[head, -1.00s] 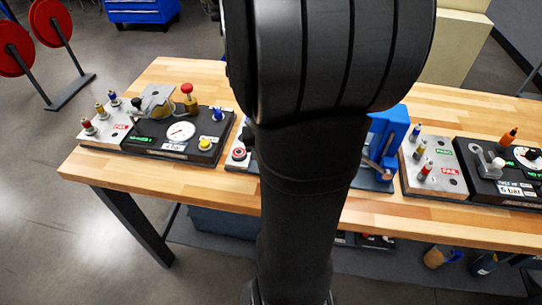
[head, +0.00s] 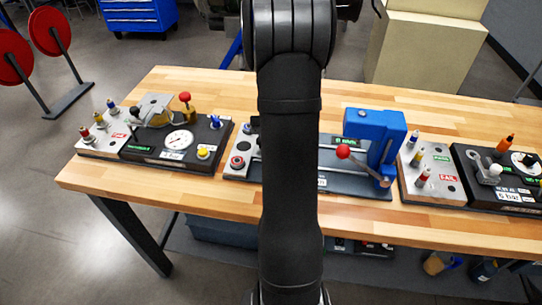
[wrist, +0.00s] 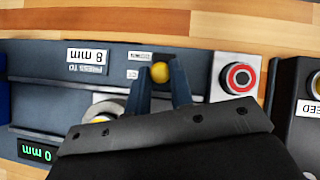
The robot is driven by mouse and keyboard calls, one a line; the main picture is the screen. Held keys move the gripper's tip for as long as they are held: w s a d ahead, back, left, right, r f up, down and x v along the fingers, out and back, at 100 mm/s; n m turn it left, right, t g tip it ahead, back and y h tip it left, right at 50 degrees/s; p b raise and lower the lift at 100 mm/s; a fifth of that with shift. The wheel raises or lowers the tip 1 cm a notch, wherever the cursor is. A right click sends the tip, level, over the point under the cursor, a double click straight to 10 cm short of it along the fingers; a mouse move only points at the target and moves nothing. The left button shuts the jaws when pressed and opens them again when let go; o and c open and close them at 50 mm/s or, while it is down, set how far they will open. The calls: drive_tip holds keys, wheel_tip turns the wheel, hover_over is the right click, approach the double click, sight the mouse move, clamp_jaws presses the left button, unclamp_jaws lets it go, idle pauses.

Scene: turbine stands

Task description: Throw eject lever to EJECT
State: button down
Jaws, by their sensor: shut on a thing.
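In the wrist view a small yellow ball knob (wrist: 160,72) sits between the two dark fingertips of my gripper (wrist: 162,82), which is shut on it. It looks like the eject lever's knob, on the dark base (wrist: 40,72) of the press station. A small white label (wrist: 139,56) lies just beside it, too small to read. In the head view my own arm hides the gripper and the knob. The blue press (head: 376,125) with its red-ball handle (head: 344,152) stands right of my arm, on the same base.
A red button (head: 237,162) on a light plate is left of my arm. A gauge station (head: 181,141) stands at the table's left, another station (head: 500,178) at the right. The wooden table (head: 200,88) is bare along its back edge.

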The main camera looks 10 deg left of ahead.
drive_tip(key=shift+w+f+g, duration=0.25)
drive_tip(key=shift+w+g, duration=0.2)
drive_tip(key=shift+g, duration=0.55)
drive_tip(key=c, duration=1.3)
unclamp_jaws()
drive_tip(key=shift+o, duration=0.2)
drive_tip(key=shift+w, duration=0.1)
drive_tip(key=v, duration=0.7)
drive_tip(key=shift+w, duration=0.2)
